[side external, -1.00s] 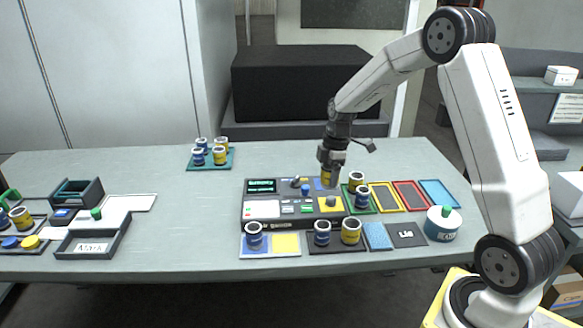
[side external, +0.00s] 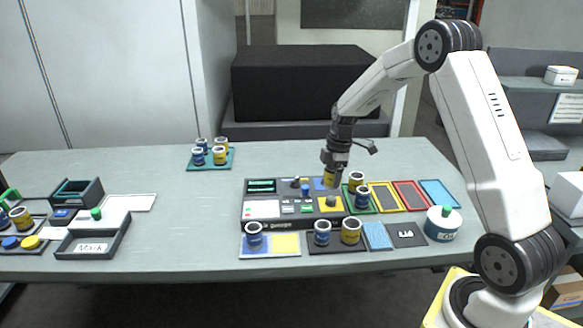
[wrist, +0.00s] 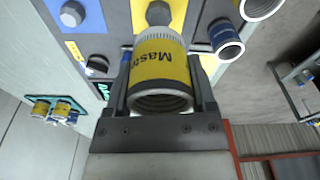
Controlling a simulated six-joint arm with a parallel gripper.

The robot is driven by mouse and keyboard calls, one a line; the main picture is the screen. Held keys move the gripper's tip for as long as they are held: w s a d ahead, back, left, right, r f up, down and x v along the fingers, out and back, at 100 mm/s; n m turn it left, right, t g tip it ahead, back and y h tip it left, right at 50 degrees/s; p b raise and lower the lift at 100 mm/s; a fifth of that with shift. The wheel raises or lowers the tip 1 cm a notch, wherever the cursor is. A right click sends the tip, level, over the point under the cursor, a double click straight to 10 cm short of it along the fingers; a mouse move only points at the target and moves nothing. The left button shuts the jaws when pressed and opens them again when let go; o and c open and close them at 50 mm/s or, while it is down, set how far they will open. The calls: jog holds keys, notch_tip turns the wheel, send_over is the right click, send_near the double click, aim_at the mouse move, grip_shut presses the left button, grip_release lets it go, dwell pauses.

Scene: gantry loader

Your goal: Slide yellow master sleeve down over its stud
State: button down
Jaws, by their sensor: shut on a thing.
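My gripper (side external: 334,168) is shut on the yellow master sleeve (wrist: 160,68), which has "Master" lettering and a pale ribbed collar. In the side view the sleeve (side external: 330,177) hangs above the back right part of the grey console (side external: 262,222). In the wrist view the fingers clasp both sides of the sleeve, and its open end faces the camera. A grey hex stud (wrist: 158,12) on a yellow pad (wrist: 188,14) shows just beyond the collar. The sleeve looks apart from the stud, though the gap is hard to judge. The yellow pad (side external: 322,208) also shows in the side view.
A blue-pad stud (wrist: 72,14) and a blue sleeve (wrist: 226,40) flank the held sleeve. Yellow (side external: 356,179) and blue (side external: 362,195) sleeves stand close to the right of my gripper. Colored frames (side external: 411,196) lie farther right.

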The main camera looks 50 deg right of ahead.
aim_at(330, 198)
jog(key=shift+f, duration=2.9)
jog(key=shift+f, duration=0.25)
grip_release()
notch_tip(330, 198, up, 9)
dwell(1.2)
dwell(0.5)
